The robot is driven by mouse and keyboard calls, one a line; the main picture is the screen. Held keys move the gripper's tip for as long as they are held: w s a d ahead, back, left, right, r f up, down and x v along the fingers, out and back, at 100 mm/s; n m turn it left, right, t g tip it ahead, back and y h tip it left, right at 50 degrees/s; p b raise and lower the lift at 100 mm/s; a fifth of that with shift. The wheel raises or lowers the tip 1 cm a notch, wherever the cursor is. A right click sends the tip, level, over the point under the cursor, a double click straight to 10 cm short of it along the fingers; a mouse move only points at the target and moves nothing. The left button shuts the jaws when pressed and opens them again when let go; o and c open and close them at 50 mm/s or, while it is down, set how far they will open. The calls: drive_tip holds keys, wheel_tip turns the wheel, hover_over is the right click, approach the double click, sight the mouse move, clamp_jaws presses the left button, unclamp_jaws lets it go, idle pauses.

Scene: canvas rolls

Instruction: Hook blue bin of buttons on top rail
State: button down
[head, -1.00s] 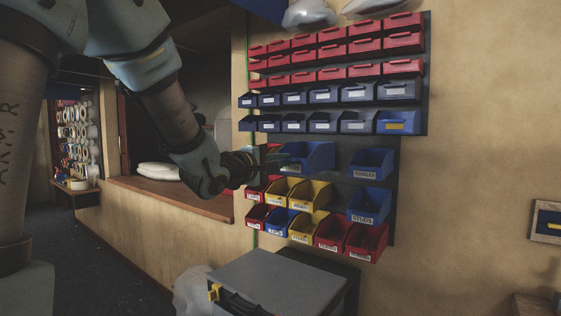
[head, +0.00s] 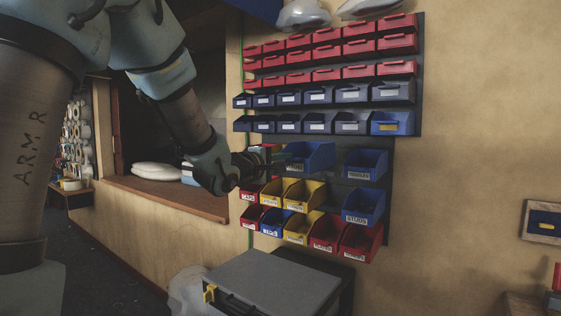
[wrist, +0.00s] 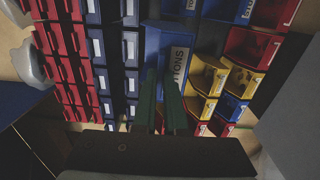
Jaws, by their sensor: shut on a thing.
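The blue bin of buttons (head: 312,156) is at the height of the upper row of large bins, left of another blue bin (head: 365,164). Its label, partly covered in the wrist view (wrist: 178,60), ends in "TTONS". My gripper (head: 277,158) reaches in from the left and is shut on the bin; its green fingers (wrist: 160,100) lie across the bin in the wrist view. The bin hangs in front of the dark rail panel (head: 403,165). The rail behind it is mostly hidden, and I cannot tell whether the bin touches it.
Yellow bins (head: 304,195) sit close below the held bin. Small dark blue drawers (head: 318,124) sit above it. A grey case (head: 270,285) stands below the panel. A wooden ledge (head: 170,197) lies under my arm.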

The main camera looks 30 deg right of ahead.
drive_tip(key=shift+p+x, duration=1.8)
drive_tip(key=shift+x, duration=6.7)
drive_tip(key=shift+d, duration=0.1)
drive_tip(key=shift+p+x, duration=0.3)
drive_tip(key=shift+x, duration=0.6)
drive_tip(key=shift+w+d, duration=0.3)
drive_tip(key=shift+d, duration=0.1)
drive_tip(key=shift+f, duration=0.25)
drive_tip(key=shift+f+b, duration=0.85)
drive_tip(key=shift+f, duration=0.35)
